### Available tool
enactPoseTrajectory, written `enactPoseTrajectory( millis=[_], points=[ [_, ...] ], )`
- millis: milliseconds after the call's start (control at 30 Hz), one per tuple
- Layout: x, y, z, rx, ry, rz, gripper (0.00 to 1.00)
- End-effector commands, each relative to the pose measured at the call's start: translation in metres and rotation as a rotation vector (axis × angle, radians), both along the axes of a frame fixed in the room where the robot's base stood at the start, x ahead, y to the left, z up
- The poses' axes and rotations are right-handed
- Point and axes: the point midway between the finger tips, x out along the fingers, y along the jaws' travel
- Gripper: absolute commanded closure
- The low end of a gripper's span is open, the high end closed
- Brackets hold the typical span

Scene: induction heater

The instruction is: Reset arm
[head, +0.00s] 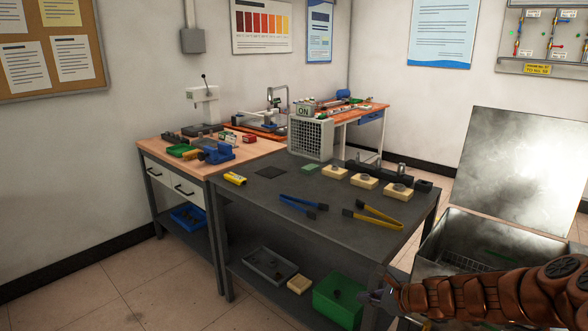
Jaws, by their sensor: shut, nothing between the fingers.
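My arm (480,296) reaches in from the lower right corner, stretched to the left. My gripper (370,297) is at its end, small and dark grey, in front of the dark table's right front leg. It is shut and holds nothing. It appears lower than the tabletop and touches nothing that I can make out. The fingertips are small and partly lost against the dark table behind them.
A dark table (260,205) carries blue tongs (303,206), yellow tongs (373,217) and several small blocks. Below are a grey tray (268,266) and a green bin (338,301). An open metal box (455,245) stands close to my arm. Floor at left is clear.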

Motion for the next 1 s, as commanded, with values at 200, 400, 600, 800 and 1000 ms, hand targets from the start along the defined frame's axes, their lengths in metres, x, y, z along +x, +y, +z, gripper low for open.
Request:
enactPoseTrajectory(
  millis=[200,400,600,800,1000],
  points=[
    [-0.047,0.072,0.066,-0.158,-0.158,0.375,1.0],
    [-0.108,0.115,0.1,-0.308,-0.263,0.7,1.0],
    [-0.176,0.133,0.119,-0.461,-0.328,1.006,1.0],
    [-0.243,0.126,0.127,-0.613,-0.345,1.287,1.0],
    [-0.306,0.1,0.134,-0.755,-0.313,1.539,1.0]
  ],
)
